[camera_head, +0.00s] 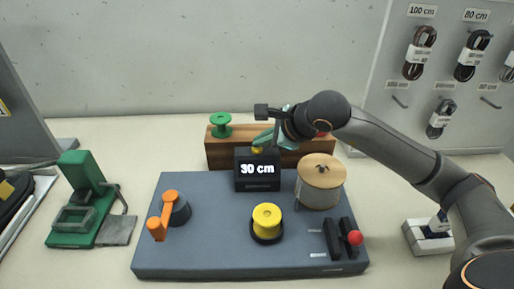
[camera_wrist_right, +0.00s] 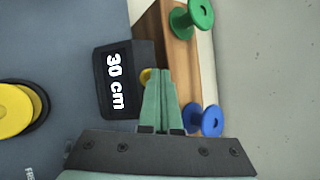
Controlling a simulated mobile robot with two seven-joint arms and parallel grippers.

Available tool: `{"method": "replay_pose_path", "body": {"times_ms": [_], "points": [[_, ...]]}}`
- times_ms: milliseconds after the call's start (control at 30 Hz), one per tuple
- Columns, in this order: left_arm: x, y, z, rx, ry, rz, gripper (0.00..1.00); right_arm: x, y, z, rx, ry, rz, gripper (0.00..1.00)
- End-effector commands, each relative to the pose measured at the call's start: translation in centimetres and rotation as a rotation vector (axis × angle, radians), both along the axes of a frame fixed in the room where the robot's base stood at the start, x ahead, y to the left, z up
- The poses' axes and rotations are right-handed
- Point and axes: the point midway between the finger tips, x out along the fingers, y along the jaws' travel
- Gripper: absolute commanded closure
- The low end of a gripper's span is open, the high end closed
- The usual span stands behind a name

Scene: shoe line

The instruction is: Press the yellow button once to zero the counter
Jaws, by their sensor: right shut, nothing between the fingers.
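The counter (camera_head: 258,169) is a black box reading "30 cm" at the back of the blue-grey board. It also shows in the wrist view (camera_wrist_right: 117,85). A small yellow button (camera_head: 257,149) shows at its top rear edge. In the wrist view the button (camera_wrist_right: 146,77) is partly hidden behind the fingers. My right gripper (camera_head: 262,140) is shut and empty, its green fingertips just above and beside the button. In the wrist view the fingertips (camera_wrist_right: 161,72) sit close together beside the button; I cannot tell if they touch it. My left gripper is not in view.
A wooden rack (camera_head: 222,154) with a green spool (camera_head: 221,125) stands close behind the counter. A blue spool (camera_wrist_right: 205,120) is near my fingers. On the board are a larger yellow spool (camera_head: 267,217), an orange crank (camera_head: 164,217), a wooden-topped drum (camera_head: 320,180) and a red-knobbed lever (camera_head: 355,237).

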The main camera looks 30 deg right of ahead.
Motion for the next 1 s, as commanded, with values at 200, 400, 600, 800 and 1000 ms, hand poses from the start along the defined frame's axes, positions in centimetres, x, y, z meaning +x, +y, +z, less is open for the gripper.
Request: {"method": "replay_pose_path", "body": {"times_ms": [200, 400, 600, 800, 1000], "points": [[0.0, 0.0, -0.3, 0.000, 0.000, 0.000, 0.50, 0.0, 0.0, -0.3, 0.000, 0.001, 0.000, 1.00], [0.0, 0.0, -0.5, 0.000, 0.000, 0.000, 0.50, 0.0, 0.0, -0.4, -0.001, 0.002, -0.001, 1.00], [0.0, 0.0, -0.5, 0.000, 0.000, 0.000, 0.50, 0.0, 0.0, -0.5, -0.001, 0.003, 0.000, 1.00], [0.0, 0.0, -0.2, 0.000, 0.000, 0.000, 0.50, 0.0, 0.0, 0.1, -0.001, 0.002, -0.001, 1.00], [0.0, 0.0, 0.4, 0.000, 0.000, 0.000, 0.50, 0.0, 0.0, 1.2, -0.001, 0.002, -0.001, 1.00]]}}
